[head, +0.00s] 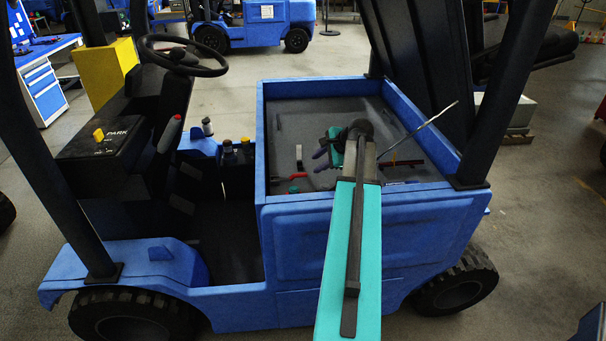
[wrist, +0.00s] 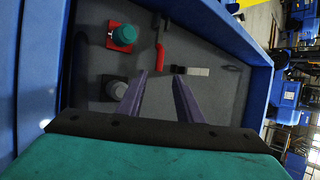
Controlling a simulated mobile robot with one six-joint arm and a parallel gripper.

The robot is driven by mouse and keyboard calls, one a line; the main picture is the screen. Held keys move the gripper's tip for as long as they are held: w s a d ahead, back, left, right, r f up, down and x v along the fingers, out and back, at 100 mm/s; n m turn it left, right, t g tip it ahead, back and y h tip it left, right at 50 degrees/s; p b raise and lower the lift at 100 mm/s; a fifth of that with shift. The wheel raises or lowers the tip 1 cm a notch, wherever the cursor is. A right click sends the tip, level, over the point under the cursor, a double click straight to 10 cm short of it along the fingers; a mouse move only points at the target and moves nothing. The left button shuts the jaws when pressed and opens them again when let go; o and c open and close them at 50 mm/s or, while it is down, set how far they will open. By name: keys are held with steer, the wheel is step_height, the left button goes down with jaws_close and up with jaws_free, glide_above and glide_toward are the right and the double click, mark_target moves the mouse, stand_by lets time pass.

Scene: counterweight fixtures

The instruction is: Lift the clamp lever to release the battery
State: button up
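A red lever (wrist: 160,57), likely the clamp lever, lies on the grey panel inside the blue truck's open compartment. In the head view the red lever (head: 299,176) is small, left of my gripper. My gripper (head: 317,160) is inside the compartment, above the panel. In the wrist view the two purple fingers of my gripper (wrist: 159,76) stand apart with nothing between them. The red lever lies ahead of the fingertips, and no contact shows. The grey surface (head: 290,130) may be the battery top; I cannot tell its edges.
A green knob on a red base (wrist: 123,35) and a grey knob on a dark base (wrist: 116,90) lie left of the lever. A pale handle (wrist: 197,71) is to its right. The compartment's blue rim (head: 262,140) surrounds the space. A thin rod (head: 425,125) sticks up at right.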

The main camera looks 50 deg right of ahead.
mark_target(301, 175)
steer(key=shift+p+x, duration=1.55)
steer(key=shift+x, duration=4.3)
jaws_close()
steer(key=shift+a+f, duration=0.1)
steer(key=shift+a, duration=0.1)
steer(key=shift+s+d, duration=0.1)
steer(key=shift+d, duration=0.05)
